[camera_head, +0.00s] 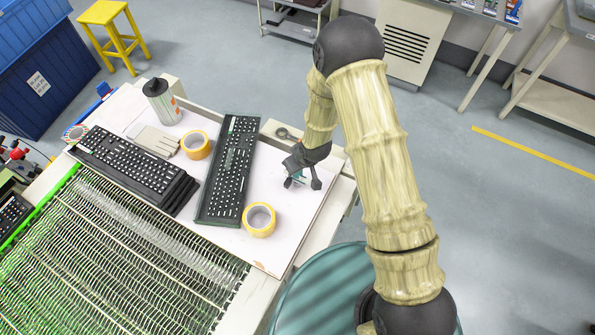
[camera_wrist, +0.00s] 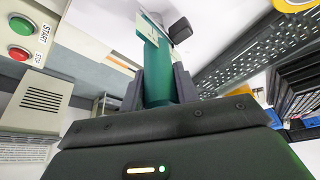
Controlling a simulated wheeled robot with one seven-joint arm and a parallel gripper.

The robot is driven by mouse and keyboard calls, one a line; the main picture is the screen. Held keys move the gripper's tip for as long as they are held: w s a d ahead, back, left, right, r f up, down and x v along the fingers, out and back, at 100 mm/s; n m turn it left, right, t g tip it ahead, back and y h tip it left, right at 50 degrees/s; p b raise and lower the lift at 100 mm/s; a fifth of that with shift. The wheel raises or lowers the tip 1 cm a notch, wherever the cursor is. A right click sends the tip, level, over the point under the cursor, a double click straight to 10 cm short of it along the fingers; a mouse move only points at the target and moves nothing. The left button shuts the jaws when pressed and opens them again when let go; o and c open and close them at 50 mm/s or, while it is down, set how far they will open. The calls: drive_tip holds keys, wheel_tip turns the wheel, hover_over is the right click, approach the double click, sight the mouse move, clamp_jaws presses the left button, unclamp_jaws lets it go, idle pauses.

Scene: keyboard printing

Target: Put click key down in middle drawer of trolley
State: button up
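My gripper (camera_head: 303,182) is over the right part of the white-topped workbench (camera_head: 285,215). In the wrist view my gripper (camera_wrist: 158,85) has its two grey fingers closed against both sides of a teal, bar-like piece (camera_wrist: 158,68). The piece has a pale plate across its far end. I take it for the click key, but cannot be sure. In the head view only a small teal patch shows between the fingers, and whether it touches the bench is unclear. A shelved metal trolley (camera_head: 297,33) stands at the top of the head view, partly cut off; I cannot make out its drawers.
A teal round drum-like thing (camera_head: 310,300) stands by the near corner. A yellow stool (camera_head: 115,35) is far left.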

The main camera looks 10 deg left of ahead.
clamp_jaws()
drive_tip(key=shift+r, duration=0.1)
wheel_tip(320, 180, up, 10)
drive_tip(key=b, duration=0.2)
drive_tip(key=shift+b, duration=0.35)
idle(0.3)
